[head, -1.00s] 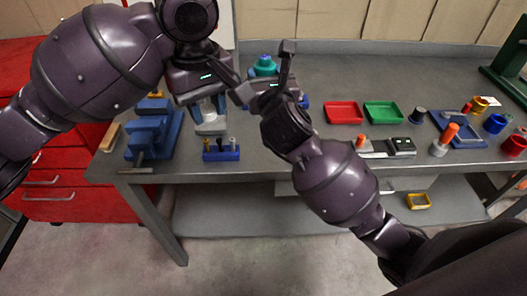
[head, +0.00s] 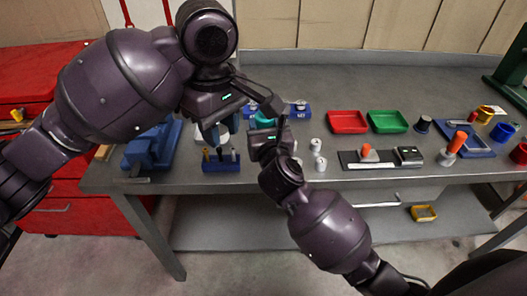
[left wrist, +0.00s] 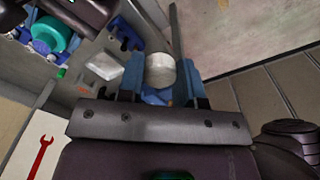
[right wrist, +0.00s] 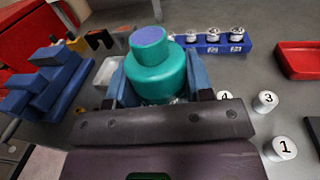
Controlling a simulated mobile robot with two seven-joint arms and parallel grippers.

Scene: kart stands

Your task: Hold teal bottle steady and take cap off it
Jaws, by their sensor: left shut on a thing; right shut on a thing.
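The teal bottle (right wrist: 155,67) is between my right gripper's blue fingers in the right wrist view. It has a wide shoulder and a narrower top with a blue-purple end face (right wrist: 150,36). My right gripper (head: 264,128) is shut on it, hiding most of it in the head view, where a little teal (head: 265,117) shows. The bottle also shows at the upper left of the left wrist view (left wrist: 52,34). My left gripper (head: 213,132), left of and apart from the bottle, is shut on a pale grey cylinder (left wrist: 160,71). I cannot tell whether that is a cap.
A blue holder with small tools (head: 221,161) stands below my left gripper, and a blue vise (head: 150,147) is to its left. Numbered weights (right wrist: 280,148) stand right of the bottle. Red (head: 347,122) and green (head: 387,121) trays lie further right.

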